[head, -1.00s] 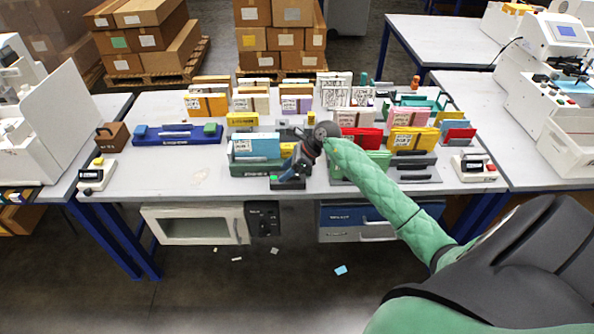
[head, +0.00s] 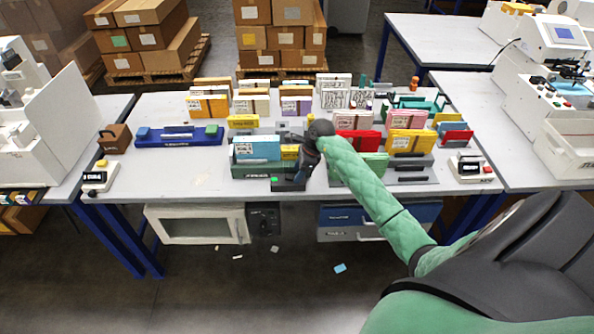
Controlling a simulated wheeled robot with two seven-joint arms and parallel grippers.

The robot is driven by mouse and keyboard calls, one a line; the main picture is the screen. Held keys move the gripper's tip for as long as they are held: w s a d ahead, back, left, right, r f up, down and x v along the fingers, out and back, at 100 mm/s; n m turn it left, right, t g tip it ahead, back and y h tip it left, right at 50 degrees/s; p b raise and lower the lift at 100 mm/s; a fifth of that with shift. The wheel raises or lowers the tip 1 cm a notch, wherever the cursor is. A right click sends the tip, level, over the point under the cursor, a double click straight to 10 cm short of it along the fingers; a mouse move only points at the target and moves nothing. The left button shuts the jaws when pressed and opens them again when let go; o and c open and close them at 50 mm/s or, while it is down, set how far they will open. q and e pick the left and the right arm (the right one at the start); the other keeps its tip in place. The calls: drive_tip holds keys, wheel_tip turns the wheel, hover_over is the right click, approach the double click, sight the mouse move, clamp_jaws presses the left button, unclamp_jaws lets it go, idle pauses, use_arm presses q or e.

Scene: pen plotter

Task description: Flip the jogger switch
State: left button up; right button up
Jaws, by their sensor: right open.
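My right gripper (head: 301,168) is open and points down at the front middle of the table. It is right over a small black box (head: 285,186) with a green spot on its front left. This box looks like the jogger switch, but it has no readable label. The gripper hides most of its top, so I cannot tell the switch's position or whether the fingers touch it. My left gripper is out of view.
Red packs (head: 358,140) in racks stand to the right. Small devices with displays sit at the left (head: 96,178) and right (head: 470,169). The front-left tabletop (head: 175,175) is clear.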

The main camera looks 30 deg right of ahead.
drive_tip(key=shift+w+a+f, duration=0.1)
drive_tip(key=shift+a+f, duration=0.15)
drive_tip(key=shift+f, duration=0.35)
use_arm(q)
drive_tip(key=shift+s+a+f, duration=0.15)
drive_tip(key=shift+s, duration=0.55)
use_arm(e)
drive_tip(key=c, duration=1)
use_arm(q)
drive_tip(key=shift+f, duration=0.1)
